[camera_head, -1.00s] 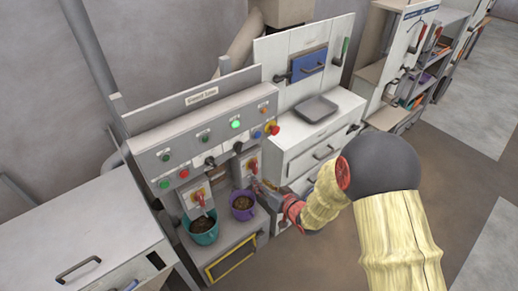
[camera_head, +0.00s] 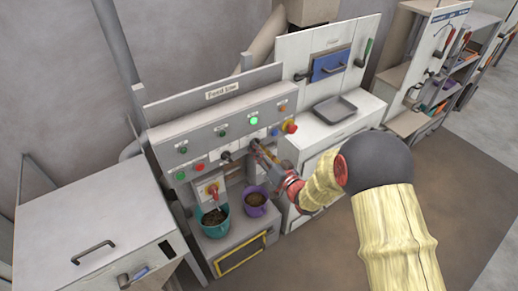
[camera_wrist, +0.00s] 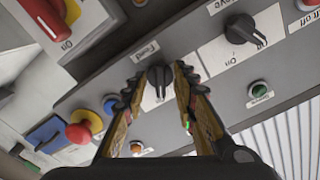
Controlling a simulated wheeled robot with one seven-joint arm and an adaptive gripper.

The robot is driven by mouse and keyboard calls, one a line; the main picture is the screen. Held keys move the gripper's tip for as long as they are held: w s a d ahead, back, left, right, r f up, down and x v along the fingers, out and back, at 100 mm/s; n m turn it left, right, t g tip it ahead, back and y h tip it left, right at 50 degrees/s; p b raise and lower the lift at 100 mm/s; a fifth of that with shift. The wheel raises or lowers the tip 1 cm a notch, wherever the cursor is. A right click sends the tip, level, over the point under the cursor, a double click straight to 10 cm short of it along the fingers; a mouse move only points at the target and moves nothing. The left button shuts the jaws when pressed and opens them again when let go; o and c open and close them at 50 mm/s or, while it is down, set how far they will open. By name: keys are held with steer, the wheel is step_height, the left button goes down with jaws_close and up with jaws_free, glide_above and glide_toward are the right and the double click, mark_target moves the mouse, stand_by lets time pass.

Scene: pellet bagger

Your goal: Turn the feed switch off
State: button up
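The feed switch (camera_wrist: 159,78) is a black rotary knob on a pale plate under a "Feed" label in the wrist view. Its pale pointer mark runs roughly down that picture. My gripper (camera_wrist: 158,84) is open, with one finger on either side of the knob; I cannot tell whether either finger touches it. In the head view my gripper (camera_head: 256,146) is at the front of the grey control panel (camera_head: 168,134) and hides the feed switch.
A second black knob (camera_wrist: 245,30) sits beside the feed switch. A red-and-yellow emergency stop (camera_head: 289,127) and several coloured buttons are close by. A teal pot (camera_head: 223,228) and a purple pot (camera_head: 255,211) stand below the panel.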

steer(key=shift+w+a, duration=0.1)
steer(key=shift+a, duration=0.05)
steer(key=shift+c, duration=0.8)
jaws_close()
